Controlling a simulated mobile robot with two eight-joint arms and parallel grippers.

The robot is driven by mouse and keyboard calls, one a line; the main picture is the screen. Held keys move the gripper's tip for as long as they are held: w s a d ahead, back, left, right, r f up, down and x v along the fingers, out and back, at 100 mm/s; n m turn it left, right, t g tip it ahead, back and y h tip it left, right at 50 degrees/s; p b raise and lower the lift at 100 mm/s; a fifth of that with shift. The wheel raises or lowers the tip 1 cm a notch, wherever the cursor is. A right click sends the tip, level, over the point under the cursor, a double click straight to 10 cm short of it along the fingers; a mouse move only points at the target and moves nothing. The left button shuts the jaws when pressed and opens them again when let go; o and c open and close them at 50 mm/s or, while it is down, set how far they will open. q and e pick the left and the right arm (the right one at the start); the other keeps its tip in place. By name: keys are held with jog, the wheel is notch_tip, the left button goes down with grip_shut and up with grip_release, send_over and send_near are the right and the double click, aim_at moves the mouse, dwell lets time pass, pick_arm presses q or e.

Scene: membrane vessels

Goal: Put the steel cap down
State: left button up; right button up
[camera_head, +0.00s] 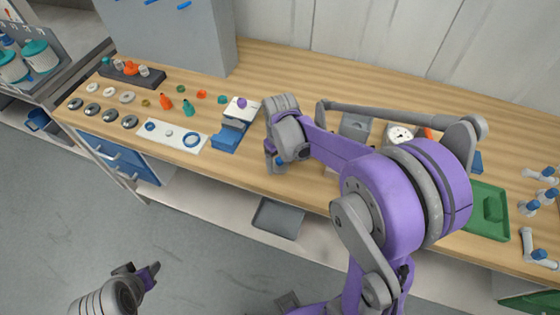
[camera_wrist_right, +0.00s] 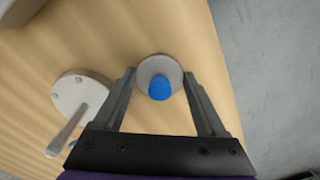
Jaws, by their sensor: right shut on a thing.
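In the right wrist view, a round grey steel cap (camera_wrist_right: 174,68) with a blue knob (camera_wrist_right: 159,88) on it sits between the fingertips of my right gripper (camera_wrist_right: 160,78). The right gripper is shut on the cap, over the wooden bench top. Whether the cap touches the bench cannot be told. In the head view my right gripper (camera_head: 276,162) points down at the front part of the bench, right of the white and blue device, and the cap is hardly visible there. My left gripper (camera_head: 148,274) is low over the floor, away from the bench; its opening is unclear.
A white and blue device (camera_head: 230,137) stands left of my right gripper. A white plate (camera_head: 198,144) with rings and several small parts lie further left. A round grey flange with a rod (camera_wrist_right: 78,95) is near the cap. A green tray (camera_head: 477,213) lies at right.

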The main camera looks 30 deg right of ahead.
jog(key=shift+f, duration=0.15)
jog(key=o, duration=1.2)
jog(key=shift+f, duration=0.1)
jog(key=shift+c, duration=0.2)
jog(key=o, duration=0.4)
jog(key=shift+c, duration=0.2)
jog(key=shift+r, duration=0.65)
notch_tip(320, 180, up, 11)
jog(key=p, duration=0.1)
jog(key=s+a+f+t, duration=0.2)
jog(key=s+a+t, duration=0.1)
jog(key=s, duration=0.3)
jog(key=s+a+f+m+t, duration=0.1)
jog(key=s+a+f+t, duration=0.1)
jog(key=s+a, duration=0.2)
jog(key=s, duration=0.3)
jog(key=shift+s+f+t, duration=0.15)
jog(key=shift+s+t, duration=0.15)
jog(key=shift+t, duration=0.1)
